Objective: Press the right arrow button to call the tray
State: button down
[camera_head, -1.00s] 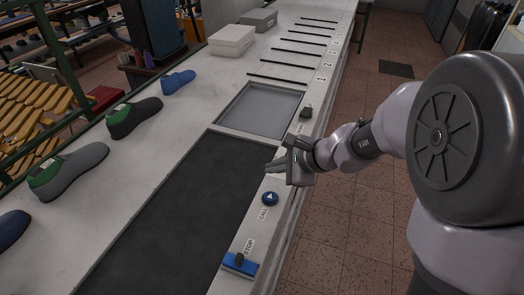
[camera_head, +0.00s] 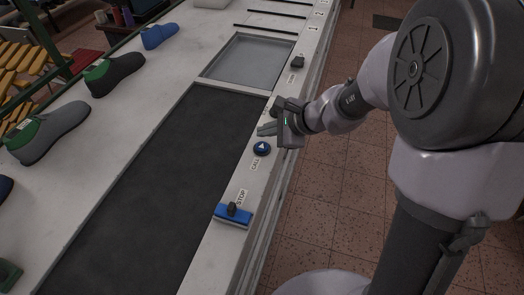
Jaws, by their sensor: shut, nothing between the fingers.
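The blue round button with a white arrow (camera_head: 261,148) sits on the white edge strip of the bench, with a CALL label beside it. My gripper (camera_head: 264,130) is shut and empty, just beyond the button in the picture and close to it. Whether it touches the strip cannot be told. The grey tray (camera_head: 252,62) lies in the bench at the far end of the dark belt (camera_head: 170,165).
A blue block with a black knob (camera_head: 233,214) and a STOP label is nearer on the strip. A small dark knob (camera_head: 297,62) stands beside the tray. Several shoes, including a grey one (camera_head: 50,132), line the left side. Tiled floor lies right.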

aim_at(265, 147)
jog(key=shift+f+b, duration=0.9)
jog(key=shift+f, duration=0.4)
dwell(0.9)
jog(key=shift+f+b, duration=0.35)
jog(key=shift+b, duration=0.15)
